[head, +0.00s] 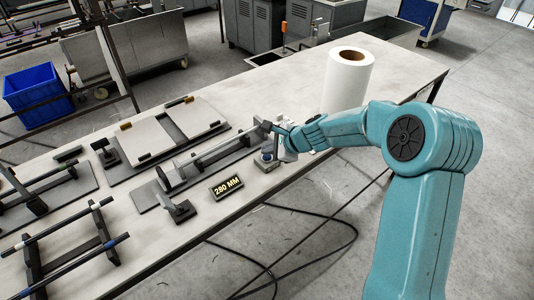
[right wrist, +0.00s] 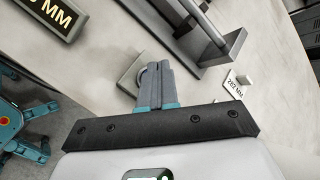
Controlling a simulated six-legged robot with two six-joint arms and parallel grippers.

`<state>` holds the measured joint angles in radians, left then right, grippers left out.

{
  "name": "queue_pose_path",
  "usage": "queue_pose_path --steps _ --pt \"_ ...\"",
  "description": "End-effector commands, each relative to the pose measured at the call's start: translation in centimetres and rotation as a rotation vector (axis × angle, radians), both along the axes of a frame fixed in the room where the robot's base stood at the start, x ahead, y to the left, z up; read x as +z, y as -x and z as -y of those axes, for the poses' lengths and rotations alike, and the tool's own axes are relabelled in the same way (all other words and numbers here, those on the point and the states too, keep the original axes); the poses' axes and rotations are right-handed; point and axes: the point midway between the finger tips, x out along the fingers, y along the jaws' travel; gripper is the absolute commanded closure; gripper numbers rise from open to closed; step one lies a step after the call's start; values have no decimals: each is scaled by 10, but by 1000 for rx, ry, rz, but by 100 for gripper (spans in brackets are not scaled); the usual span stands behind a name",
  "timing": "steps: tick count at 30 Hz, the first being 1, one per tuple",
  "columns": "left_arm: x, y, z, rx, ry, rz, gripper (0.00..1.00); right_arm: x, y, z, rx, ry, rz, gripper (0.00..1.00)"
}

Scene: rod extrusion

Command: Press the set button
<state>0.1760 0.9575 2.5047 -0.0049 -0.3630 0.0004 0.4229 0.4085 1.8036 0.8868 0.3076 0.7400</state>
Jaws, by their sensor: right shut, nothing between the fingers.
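A small grey box with a round top, which looks like the set button (head: 266,160), stands on the table at the near end of the rod fixture. In the right wrist view the box (right wrist: 128,76) is partly hidden behind my fingers. My right gripper (head: 280,146) is shut and empty, right over or beside the button. Its fingertips (right wrist: 154,58) overlap the round top in the right wrist view; I cannot tell whether they touch it. A dark display (head: 227,187) reads "280 MM". My left gripper is not in view.
The fixture with a rod (head: 215,152) runs left of my right gripper. A small tag (right wrist: 238,83) reads "282 MM". A white paper roll (head: 346,82) stands behind my forearm. Racks with dark rods (head: 75,250) lie at the front left.

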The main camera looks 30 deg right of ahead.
Motion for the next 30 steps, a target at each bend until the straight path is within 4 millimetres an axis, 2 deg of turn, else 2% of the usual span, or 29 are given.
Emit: queue_pose_path --steps 3,16,30 --pt "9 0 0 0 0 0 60 9 0 0 1 1 0 100" --pt "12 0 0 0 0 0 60 14 0 0 0 0 1 100" --pt "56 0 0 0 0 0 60 60 0 0 -1 -1 2 100"
